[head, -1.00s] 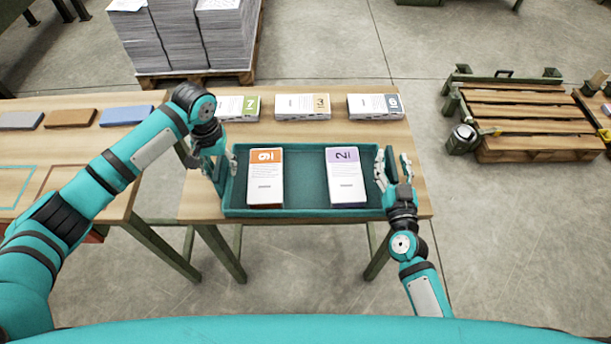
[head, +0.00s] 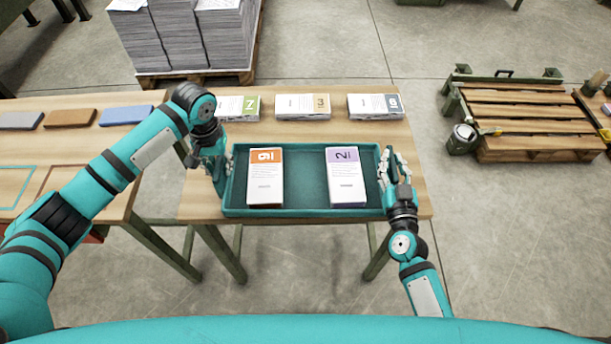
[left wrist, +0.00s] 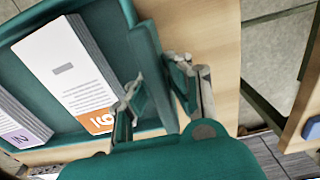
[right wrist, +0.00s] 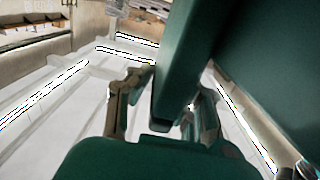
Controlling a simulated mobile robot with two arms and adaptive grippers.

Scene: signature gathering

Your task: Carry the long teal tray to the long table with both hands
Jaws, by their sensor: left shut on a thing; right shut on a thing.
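The long teal tray (head: 305,212) lies on the front part of a wooden table in the head view. It holds a booklet stack with an orange label 9 (head: 265,178) on the left and one with a purple label 2 (head: 346,178) on the right. My left gripper (head: 222,172) is shut on the tray's left end wall, and the left wrist view shows its fingers on both sides of that wall (left wrist: 143,45). My right gripper (head: 386,172) is shut on the right end wall, which runs between its fingers in the right wrist view (right wrist: 180,75).
Three booklet stacks, green (head: 238,107), tan (head: 303,106) and blue-grey (head: 375,106), stand behind the tray. Another table (head: 60,160) with coloured blocks adjoins on the left. Paper piles stand on a pallet (head: 195,78) behind. Open floor (head: 520,240) lies to the right.

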